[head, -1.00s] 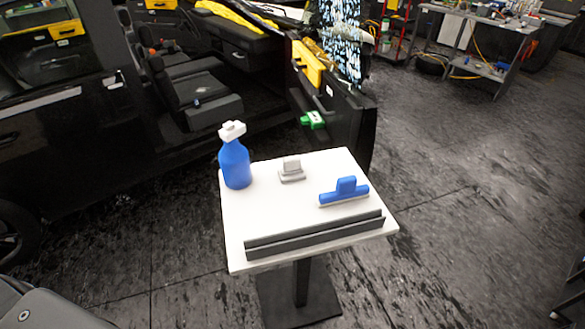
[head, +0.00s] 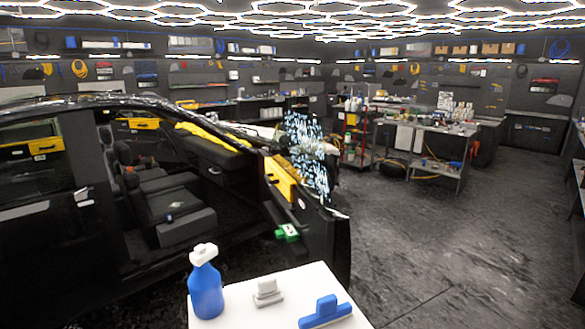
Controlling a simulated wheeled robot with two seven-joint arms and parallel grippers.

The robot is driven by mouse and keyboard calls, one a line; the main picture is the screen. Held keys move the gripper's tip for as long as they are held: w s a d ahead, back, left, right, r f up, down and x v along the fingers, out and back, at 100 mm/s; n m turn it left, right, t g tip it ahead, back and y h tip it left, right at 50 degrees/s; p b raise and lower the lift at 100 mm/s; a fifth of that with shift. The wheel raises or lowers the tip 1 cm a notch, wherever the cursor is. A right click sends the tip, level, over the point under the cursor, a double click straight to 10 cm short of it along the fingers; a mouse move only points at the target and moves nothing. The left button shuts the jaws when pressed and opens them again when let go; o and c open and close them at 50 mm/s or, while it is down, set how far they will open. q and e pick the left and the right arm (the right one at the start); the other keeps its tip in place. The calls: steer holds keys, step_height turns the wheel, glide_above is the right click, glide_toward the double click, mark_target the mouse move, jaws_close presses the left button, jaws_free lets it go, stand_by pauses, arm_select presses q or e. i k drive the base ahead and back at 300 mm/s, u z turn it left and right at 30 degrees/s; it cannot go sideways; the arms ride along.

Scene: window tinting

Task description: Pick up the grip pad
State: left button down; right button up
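A white table (head: 283,316) stands at the bottom of the head view. A small grey pad with a raised handle (head: 267,291), which looks like the grip pad, rests on it. A blue spray bottle with a white head (head: 206,286) stands upright to its left. A blue squeegee-like tool with a handle (head: 326,311) lies to its right. The near part of the table is cut off by the picture's lower edge. Neither of my grippers is in view.
A black car with its door (head: 325,245) open stands just behind and left of the table. A green and white item (head: 287,233) is on the door. A metal workbench (head: 432,140) stands far back. The floor (head: 440,240) to the right is clear.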

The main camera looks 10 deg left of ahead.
mark_target(268, 294)
steer(key=z, duration=2.2)
steer(key=k, duration=1.35)
steer(key=u, duration=1.3)
